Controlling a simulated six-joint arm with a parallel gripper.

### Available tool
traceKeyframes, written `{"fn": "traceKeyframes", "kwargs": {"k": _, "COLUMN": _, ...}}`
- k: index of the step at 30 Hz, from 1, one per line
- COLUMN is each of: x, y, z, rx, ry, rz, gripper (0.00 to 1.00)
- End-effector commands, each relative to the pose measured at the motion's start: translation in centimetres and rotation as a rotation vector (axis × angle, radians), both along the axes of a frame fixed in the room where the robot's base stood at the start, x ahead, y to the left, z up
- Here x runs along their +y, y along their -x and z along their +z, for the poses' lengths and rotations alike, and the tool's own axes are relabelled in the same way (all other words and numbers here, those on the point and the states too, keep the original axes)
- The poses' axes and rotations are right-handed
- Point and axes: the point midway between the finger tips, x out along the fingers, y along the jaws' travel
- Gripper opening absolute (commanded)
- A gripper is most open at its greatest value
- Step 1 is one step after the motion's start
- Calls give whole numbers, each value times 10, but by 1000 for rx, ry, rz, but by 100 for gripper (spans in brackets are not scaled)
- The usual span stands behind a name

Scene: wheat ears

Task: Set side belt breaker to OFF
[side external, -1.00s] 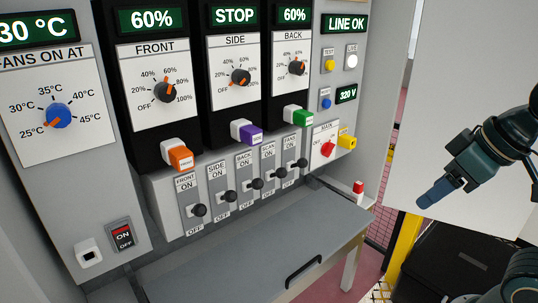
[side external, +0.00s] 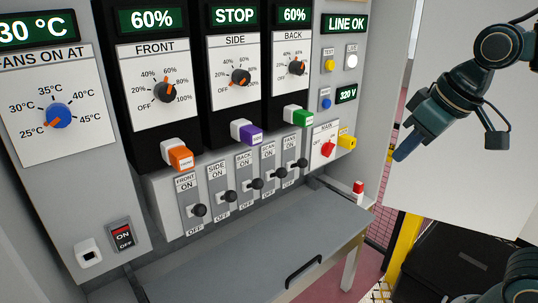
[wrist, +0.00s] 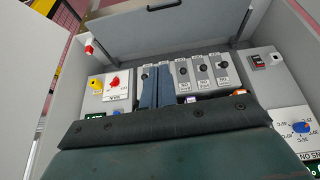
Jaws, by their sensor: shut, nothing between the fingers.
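The side belt breaker (side external: 222,196) is the second lever from the left in the row of black-knobbed breakers, labelled SIDE, with ON above and OFF below. Its knob sticks out toward the camera; I cannot tell its exact setting. The SIDE display (side external: 234,16) above reads STOP. My gripper (side external: 403,154) is shut and empty, in the air to the right of the panel and well apart from the breaker. In the wrist view the panel is upside down, and the shut fingers (wrist: 157,72) cover part of the breaker row; the side breaker (wrist: 203,69) shows right of them.
Other breakers, FRONT (side external: 190,208) and BACK (side external: 250,183), flank it closely. Orange (side external: 178,158), purple (side external: 247,134) and green plugs stick out above. A red MAIN switch (side external: 328,149) is at the right. A grey shelf (side external: 250,245) with a handle lies below.

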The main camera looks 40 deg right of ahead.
Motion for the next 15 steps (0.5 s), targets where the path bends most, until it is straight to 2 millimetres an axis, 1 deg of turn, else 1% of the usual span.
{"fn": "traceKeyframes", "kwargs": {"k": 1, "x": 1, "y": -11, "z": 4, "rx": 4, "ry": 5, "rz": 2, "gripper": 0}}
{"fn": "traceKeyframes", "kwargs": {"k": 6, "x": 6, "y": -44, "z": 17, "rx": 13, "ry": 19, "rz": 7, "gripper": 0}}
{"fn": "traceKeyframes", "kwargs": {"k": 15, "x": 21, "y": -102, "z": 29, "rx": 29, "ry": 44, "rz": 16, "gripper": 0}}
